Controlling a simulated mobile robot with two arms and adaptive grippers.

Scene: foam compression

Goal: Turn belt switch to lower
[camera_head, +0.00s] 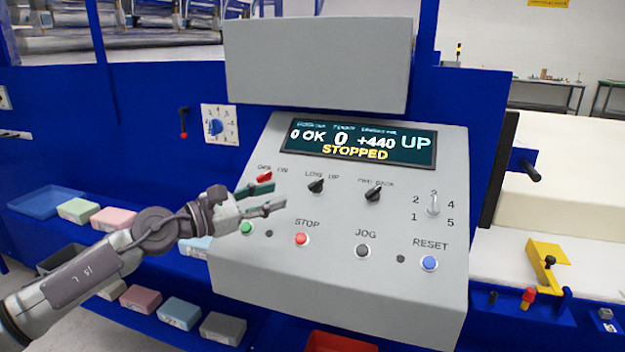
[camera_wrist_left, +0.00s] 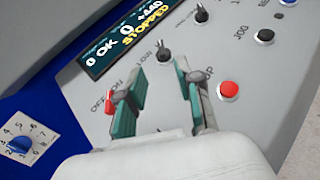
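The black belt switch (camera_head: 316,186) marked LOW and UP is on the sloped grey control panel (camera_head: 340,285). Its pointer seems to lean up and right, toward UP. The display (camera_head: 358,146) reads UP and STOPPED. My left gripper (camera_head: 279,196) is open and empty, left of and slightly below the switch, apart from it. In the left wrist view the switch (camera_wrist_left: 163,53) shows beyond the gap between the open fingertips (camera_wrist_left: 160,72). The upper finger is close to the red OFF/ON switch (camera_head: 264,177); I cannot tell if they touch. My right gripper is not in view.
A black FWD/BACK switch (camera_head: 373,194) and a numbered selector (camera_head: 433,206) are to the right. Below are a red STOP button (camera_head: 301,239), a JOG button (camera_head: 362,251) and a blue RESET button (camera_head: 429,263). A grey box (camera_head: 315,65) overhangs the panel.

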